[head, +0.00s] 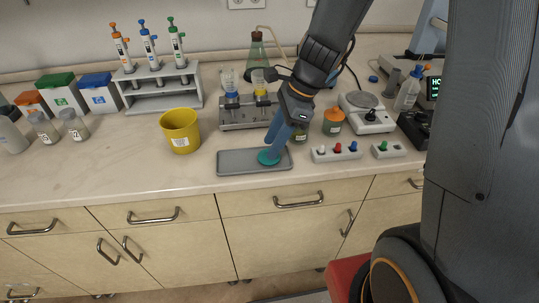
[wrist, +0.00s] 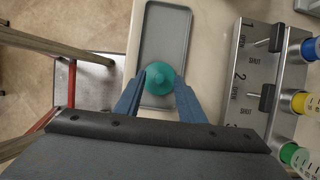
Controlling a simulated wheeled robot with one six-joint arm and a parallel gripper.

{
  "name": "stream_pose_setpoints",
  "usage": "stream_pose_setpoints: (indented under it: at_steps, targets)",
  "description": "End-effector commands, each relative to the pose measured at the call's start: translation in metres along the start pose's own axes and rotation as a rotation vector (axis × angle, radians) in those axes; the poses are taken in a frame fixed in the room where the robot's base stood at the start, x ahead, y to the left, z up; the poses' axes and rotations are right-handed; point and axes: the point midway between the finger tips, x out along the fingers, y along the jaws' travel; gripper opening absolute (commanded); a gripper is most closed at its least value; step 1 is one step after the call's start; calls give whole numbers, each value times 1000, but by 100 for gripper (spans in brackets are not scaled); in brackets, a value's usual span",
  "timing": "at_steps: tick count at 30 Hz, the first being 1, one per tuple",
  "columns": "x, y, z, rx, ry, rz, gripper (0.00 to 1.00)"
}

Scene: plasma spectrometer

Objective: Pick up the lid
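The teal round lid (head: 268,157) with a small knob lies on the grey tray (head: 232,162) near the counter's front edge. My gripper (head: 277,146) points down over the lid, its blue fingers hiding part of it in the head view. In the wrist view, the lid (wrist: 160,78) shows between the fingertips of my gripper (wrist: 162,88), knob facing the camera. The fingers are spread wide on either side, close to the lid's rim, and not closed on the knob. Whether they touch the rim is unclear. The tray also shows in the wrist view (wrist: 166,30).
A metal rack (head: 240,116) with coloured valves stands just behind the tray. A yellow cup (head: 180,131) is to the left. Boxes with coloured knobs (head: 336,153) are to the right.

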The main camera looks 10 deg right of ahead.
Motion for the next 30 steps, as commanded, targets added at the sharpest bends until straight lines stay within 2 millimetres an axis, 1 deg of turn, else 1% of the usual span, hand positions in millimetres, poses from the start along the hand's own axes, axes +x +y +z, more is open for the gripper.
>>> stream_pose_setpoints:
  at_steps: [1, 3, 11, 14, 15, 18, 26, 30]
  targets:
    - [6, 1, 0, 0, 0, 3, 36]
    - [10, 1, 0, 0, 1, 2, 36]
    - [12, 0, 0, -1, 1, 0, 36]
    - [12, 0, 0, -1, 1, 0, 21]
    - [12, 0, 0, -1, 1, 0, 14]
    - [12, 0, 0, -1, 1, 0, 0]
    - [12, 0, 0, -1, 1, 0, 0]
    - [2, 0, 4, -3, 0, -2, 0]
